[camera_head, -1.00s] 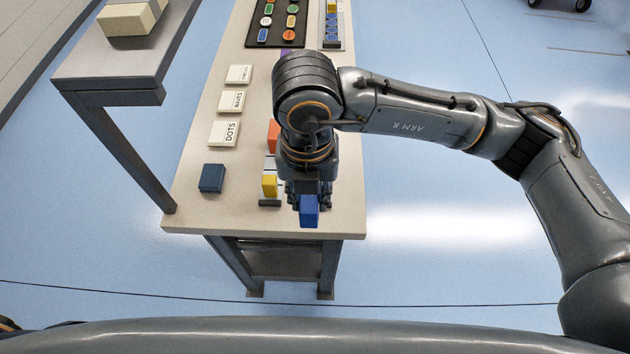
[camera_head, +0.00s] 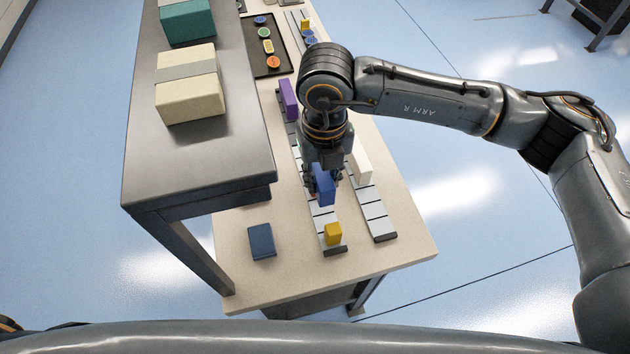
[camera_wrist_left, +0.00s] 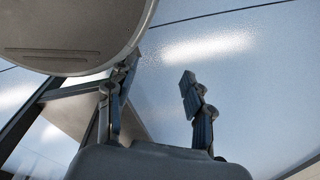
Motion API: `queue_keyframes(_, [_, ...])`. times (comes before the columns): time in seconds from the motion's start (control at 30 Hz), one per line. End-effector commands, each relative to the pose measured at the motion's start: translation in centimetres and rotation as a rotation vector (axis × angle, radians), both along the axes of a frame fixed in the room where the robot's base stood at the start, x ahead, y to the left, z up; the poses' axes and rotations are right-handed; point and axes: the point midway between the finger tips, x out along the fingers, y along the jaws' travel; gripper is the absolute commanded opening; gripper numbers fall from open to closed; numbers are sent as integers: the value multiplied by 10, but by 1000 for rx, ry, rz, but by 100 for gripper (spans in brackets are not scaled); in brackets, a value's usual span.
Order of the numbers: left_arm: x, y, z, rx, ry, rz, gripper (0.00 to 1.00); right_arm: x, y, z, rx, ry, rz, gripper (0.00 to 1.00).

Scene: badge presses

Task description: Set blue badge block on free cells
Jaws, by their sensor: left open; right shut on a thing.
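My right gripper (camera_head: 318,172) is shut on a blue badge block (camera_head: 324,189), which looks slightly tilted. In the head view the block is in front of the left cell strip (camera_head: 321,211); I cannot tell whether it touches the strip. A yellow block (camera_head: 333,233) stands on this strip's near end and a purple block (camera_head: 288,99) at its far part. A white block (camera_head: 362,167) stands at the right cell strip (camera_head: 380,225), whose near cells are bare. My left gripper (camera_wrist_left: 152,98) is open and empty in the left wrist view.
A dark blue block (camera_head: 261,241) lies on the pale table (camera_head: 405,232) left of the strips. A raised grey bench (camera_head: 200,160) with cream and teal boxes overlaps the table at left. A dark tray (camera_head: 262,66) of coloured badges lies farther back.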

Motion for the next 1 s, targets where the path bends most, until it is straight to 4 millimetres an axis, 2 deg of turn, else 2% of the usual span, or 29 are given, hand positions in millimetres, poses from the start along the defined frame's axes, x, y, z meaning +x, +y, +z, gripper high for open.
queue_keyframes(0.2, [-18,-25,-3,-29,24,-6,52,2,-1,-7,0,0,8,0])
queue_keyframes(0.33, [-25,-33,-6,-38,34,-7,52,2,-1,-16,-1,0,7,0])
queue_keyframes(0.57, [-23,-27,-14,-32,32,-5,52,2,-2,-42,-1,1,6,0])
queue_keyframes(0.6, [-21,-25,-24,-28,29,-5,52,2,-2,-51,-1,-1,6,0])
queue_keyframes(0.8, [-15,-17,-49,-20,21,0,52,2,-1,-75,0,-1,7,0])
queue_keyframes(1.0, [-14,-18,-66,-21,18,0,52,2,-1,-92,1,-2,7,0])
